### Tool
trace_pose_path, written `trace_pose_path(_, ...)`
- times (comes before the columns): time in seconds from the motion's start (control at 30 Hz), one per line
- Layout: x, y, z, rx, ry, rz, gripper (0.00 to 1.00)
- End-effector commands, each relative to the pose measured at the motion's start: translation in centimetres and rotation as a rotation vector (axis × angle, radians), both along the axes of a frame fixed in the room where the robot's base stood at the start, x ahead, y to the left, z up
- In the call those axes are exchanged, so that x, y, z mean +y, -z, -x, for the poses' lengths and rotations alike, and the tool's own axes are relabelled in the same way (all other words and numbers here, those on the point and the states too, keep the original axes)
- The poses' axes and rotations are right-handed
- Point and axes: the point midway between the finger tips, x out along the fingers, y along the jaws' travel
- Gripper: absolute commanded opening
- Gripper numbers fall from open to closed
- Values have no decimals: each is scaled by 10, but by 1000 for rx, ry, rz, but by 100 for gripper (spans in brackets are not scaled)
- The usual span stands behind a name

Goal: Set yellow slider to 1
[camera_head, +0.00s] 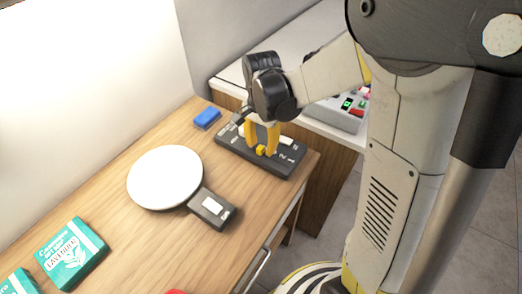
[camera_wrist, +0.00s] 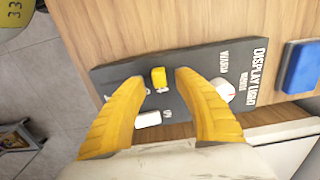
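The dark control panel (camera_head: 228,146) lies on the wooden counter below my gripper; it also shows in the wrist view (camera_wrist: 110,73). Its yellow slider (camera_wrist: 158,77) is a small block beside a white slider (camera_wrist: 147,119). The yellow slider also shows low between my fingers in the head view (camera_head: 261,150). My gripper (camera_wrist: 160,75) has its yellow fingers apart, on either side of the yellow slider, with visible gaps. It points down at the panel in the head view (camera_head: 260,148). Small numerals are printed near the sliders; my fingers hide part of the markings.
A white dial (camera_wrist: 223,90) sits on the panel under "DISPLAY LIGHT". A blue block (camera_head: 207,118) lies beyond the panel. A round white plate with a dark-handled base (camera_head: 165,178) and teal boxes (camera_head: 71,253) are to the left. A grey device with buttons (camera_head: 345,113) stands behind.

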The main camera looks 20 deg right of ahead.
Motion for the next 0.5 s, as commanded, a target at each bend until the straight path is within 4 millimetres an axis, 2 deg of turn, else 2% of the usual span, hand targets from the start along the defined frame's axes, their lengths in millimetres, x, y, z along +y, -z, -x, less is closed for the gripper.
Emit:
trace_pose_path(0.1,0,10,0,0,0,0,38)
trace_pose_path(0.4,0,10,0,0,0,0,38)
trace_pose_path(0.47,0,10,0,0,0,0,21)
trace_pose_path(0.5,0,10,0,0,0,0,9)
